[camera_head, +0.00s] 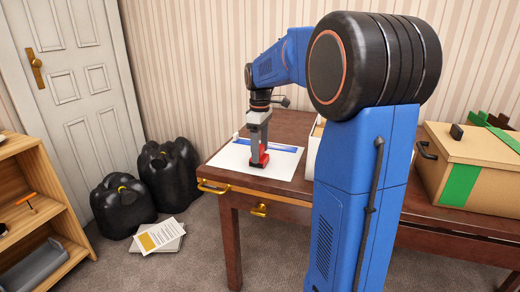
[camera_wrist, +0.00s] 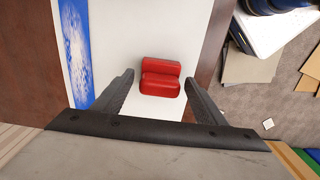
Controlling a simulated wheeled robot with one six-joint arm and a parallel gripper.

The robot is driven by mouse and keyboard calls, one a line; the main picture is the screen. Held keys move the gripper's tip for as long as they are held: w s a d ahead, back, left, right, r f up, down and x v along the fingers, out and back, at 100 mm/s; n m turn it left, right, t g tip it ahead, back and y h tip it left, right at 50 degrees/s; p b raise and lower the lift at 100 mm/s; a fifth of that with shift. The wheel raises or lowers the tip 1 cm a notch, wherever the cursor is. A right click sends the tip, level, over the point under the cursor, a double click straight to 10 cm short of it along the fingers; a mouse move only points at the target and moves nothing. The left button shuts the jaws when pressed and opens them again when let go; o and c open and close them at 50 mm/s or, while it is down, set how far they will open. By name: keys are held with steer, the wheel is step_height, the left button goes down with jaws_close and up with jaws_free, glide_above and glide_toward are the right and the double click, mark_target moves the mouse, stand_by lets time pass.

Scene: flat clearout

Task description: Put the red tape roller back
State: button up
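The red tape roller (camera_head: 261,157) rests on a white sheet with a blue band (camera_head: 240,170) near the left end of the brown table. In the wrist view the red tape roller (camera_wrist: 160,77) lies between the fingertips of my gripper (camera_wrist: 160,80), with a small gap on each side. My gripper (camera_head: 259,148) points down over it in the head view, its fingers apart. The roller's far side is hidden, and I cannot tell how far the fingertips are above the sheet.
A white open box (camera_head: 314,150) stands partly behind my arm. A cardboard box with green tape (camera_head: 475,165) sits at the table's right. Black bags (camera_head: 122,205) and papers (camera_head: 160,236) lie on the floor. A wooden shelf (camera_head: 40,190) stands at left.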

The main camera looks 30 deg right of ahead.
steer(key=shift+r, duration=0.1)
step_height(320, 180, up, 12)
stand_by(0.5)
steer(key=s+a+f+m+t, duration=0.1)
steer(key=s+a+f+m, duration=0.1)
steer(key=s+a, duration=0.4)
steer(key=s+a+f+m+t, duration=0.1)
steer(key=s+a+f, duration=0.25)
steer(key=s, duration=0.55)
steer(key=s+a+f+m+t, duration=0.1)
steer(key=s+a+f+m, duration=0.1)
steer(key=s+f, duration=0.4)
steer(key=s+a+f+m+t, duration=0.1)
steer(key=s+a+f, duration=0.3)
steer(key=s, duration=0.5)
steer(key=shift+a+f+m+t, duration=0.2)
steer(key=shift+f+m+t, duration=0.2)
steer(key=shift+f+m, duration=0.7)
steer(key=shift+f+n, duration=0.25)
steer(key=shift+n, duration=0.05)
